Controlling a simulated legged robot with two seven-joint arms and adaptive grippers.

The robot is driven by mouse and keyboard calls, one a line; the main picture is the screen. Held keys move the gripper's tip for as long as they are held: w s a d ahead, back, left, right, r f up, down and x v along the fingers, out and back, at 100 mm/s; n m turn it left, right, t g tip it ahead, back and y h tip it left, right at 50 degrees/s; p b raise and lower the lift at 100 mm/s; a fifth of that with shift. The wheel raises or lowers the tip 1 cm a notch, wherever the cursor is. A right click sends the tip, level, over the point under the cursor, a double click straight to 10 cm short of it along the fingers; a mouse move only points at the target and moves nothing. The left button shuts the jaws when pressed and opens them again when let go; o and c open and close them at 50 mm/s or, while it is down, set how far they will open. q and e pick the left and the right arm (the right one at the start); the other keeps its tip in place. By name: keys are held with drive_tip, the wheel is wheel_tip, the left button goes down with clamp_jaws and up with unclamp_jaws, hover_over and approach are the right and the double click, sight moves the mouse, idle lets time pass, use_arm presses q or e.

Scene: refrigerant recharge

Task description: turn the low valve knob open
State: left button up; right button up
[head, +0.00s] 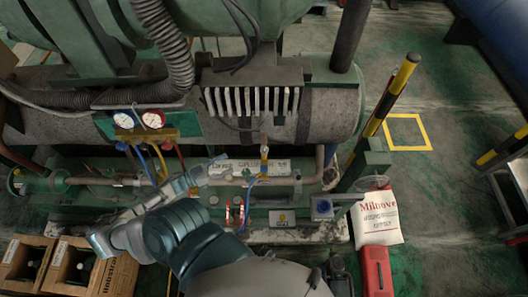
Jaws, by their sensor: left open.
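The gauge manifold (152,135) hangs on the green panel of the machine, with two round dials, one white-faced and one red-rimmed. A small dark knob (121,146) sits at its lower left and looks like the low valve knob; its turn position is too small to read. Blue, yellow and red hoses hang below the manifold. My left gripper (212,168) is open and empty, to the right of the manifold and lower in the picture, in front of the pipework. It is apart from the knob. My right gripper does not show.
Crates (72,266) stand at lower left. A white sack (376,218) and a red case (377,270) lie at right. A yellow-black post (391,95) rises behind.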

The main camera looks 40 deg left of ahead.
use_arm(q)
drive_tip(key=a+m+g+h, duration=0.1)
drive_tip(key=a+h, duration=0.1)
drive_tip(key=b, duration=0.2)
approach(264, 148)
drive_tip(key=shift+g, duration=0.4)
drive_tip(key=x, duration=1)
drive_tip(key=shift+f, duration=0.1)
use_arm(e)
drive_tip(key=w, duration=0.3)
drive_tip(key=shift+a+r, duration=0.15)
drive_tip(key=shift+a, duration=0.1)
